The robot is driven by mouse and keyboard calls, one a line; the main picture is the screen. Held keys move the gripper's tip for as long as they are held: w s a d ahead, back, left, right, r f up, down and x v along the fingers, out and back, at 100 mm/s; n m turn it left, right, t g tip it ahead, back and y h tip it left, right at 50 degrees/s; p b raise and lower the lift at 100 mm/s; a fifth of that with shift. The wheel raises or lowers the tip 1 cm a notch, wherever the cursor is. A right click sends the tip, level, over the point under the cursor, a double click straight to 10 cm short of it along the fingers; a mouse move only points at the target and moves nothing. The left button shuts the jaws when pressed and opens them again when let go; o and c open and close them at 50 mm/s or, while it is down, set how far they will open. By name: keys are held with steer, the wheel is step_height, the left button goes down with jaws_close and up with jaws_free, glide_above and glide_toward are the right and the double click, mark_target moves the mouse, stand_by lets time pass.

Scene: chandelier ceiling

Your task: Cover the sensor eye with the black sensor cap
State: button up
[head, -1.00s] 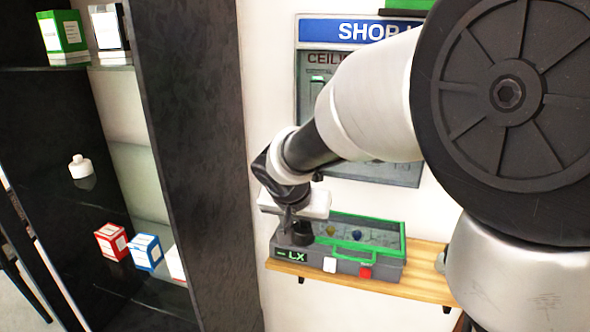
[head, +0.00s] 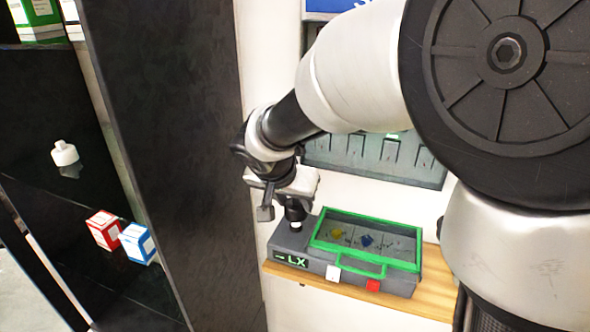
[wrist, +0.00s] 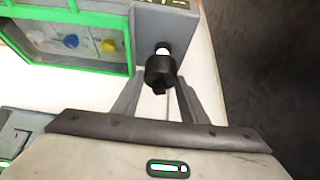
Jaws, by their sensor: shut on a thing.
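The black sensor cap (head: 294,211) is held upright below my gripper (head: 289,199). In the wrist view the cap (wrist: 160,71) sits at the fingertips of my gripper (wrist: 161,84), which is shut on it. The white sensor eye (head: 296,226) shows just under the cap, on the left end of a grey box (head: 285,243) with a green "LX" display. The eye also shows in the wrist view (wrist: 163,49), partly hidden by the cap. I cannot tell whether cap and eye touch.
The grey box has a green-framed clear lid (head: 400,262), with a yellow and a blue piece inside. It stands on a wooden shelf (head: 430,300) against the wall. A dark cabinet panel (head: 175,150) stands left of my gripper.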

mark_target(292, 212)
steer(key=shift+f+b, duration=0.65)
steer(key=shift+f, duration=0.9)
steer(key=shift+b, duration=0.85)
steer(key=shift+f+b, duration=0.65)
steer(key=shift+b, duration=0.15)
steer(key=o, duration=0.7)
steer(key=shift+r, duration=0.1)
steer(key=shift+o, duration=0.2)
steer(key=p+v, duration=0.3)
steer(key=v, duration=0.8)
